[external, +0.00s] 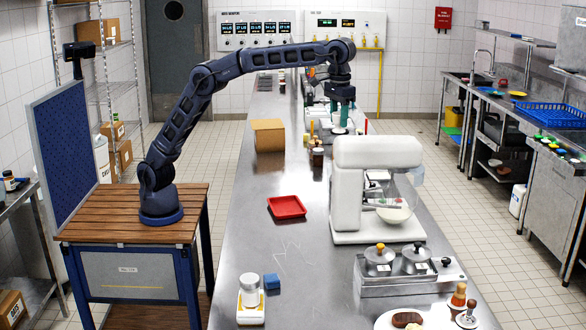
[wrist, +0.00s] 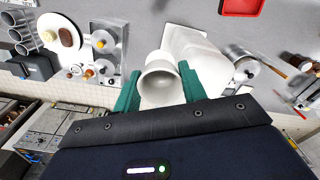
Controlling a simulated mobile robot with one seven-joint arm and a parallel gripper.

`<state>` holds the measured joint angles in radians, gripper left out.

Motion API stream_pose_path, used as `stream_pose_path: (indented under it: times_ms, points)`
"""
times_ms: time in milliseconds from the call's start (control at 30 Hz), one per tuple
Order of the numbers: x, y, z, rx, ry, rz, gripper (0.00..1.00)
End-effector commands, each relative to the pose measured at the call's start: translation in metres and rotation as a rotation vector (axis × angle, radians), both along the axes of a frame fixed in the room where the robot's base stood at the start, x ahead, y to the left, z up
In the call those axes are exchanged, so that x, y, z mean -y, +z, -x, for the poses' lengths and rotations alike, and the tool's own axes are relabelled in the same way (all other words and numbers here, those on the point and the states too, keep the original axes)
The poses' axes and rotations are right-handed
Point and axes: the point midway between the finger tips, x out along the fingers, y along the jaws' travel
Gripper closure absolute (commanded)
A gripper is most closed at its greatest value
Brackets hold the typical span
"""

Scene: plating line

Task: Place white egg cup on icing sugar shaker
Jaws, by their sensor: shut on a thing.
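My gripper (external: 342,112) is high over the far part of the steel counter, beyond the white stand mixer. In the wrist view, the green fingers of my gripper (wrist: 158,80) are shut on the white egg cup (wrist: 160,72), whose open round mouth faces the camera. The egg cup (external: 341,129) shows only as a small pale shape under the fingers in the external view. I cannot tell for sure which item is the icing sugar shaker. A silver canister (wrist: 246,70) lies to the right of the cup in the wrist view.
The white mixer (external: 385,165) is a tall obstacle on the counter's right side. A red tray (external: 287,207), a cardboard box (external: 268,135) and small dark jars (external: 318,157) stand around it. Lidded pots (external: 380,259) sit at the near right. Counter around the red tray is clear.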

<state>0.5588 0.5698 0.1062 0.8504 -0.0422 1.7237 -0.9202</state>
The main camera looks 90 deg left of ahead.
Motion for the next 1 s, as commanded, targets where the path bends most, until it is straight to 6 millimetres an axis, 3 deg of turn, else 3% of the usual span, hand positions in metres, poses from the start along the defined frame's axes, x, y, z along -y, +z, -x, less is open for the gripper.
stream_pose_path:
  times_ms: [33, 200, 600, 800, 1000]
  points:
    - [0.023, 0.000, 0.011, 0.000, -0.027, 0.001, 0.81]
    - [0.088, -0.001, 0.047, -0.001, -0.104, 0.002, 0.81]
    - [0.227, -0.003, 0.154, -0.004, -0.283, 0.008, 0.81]
    - [0.275, -0.003, 0.206, -0.006, -0.354, 0.010, 0.81]
    - [0.304, -0.004, 0.240, -0.008, -0.398, 0.011, 0.81]
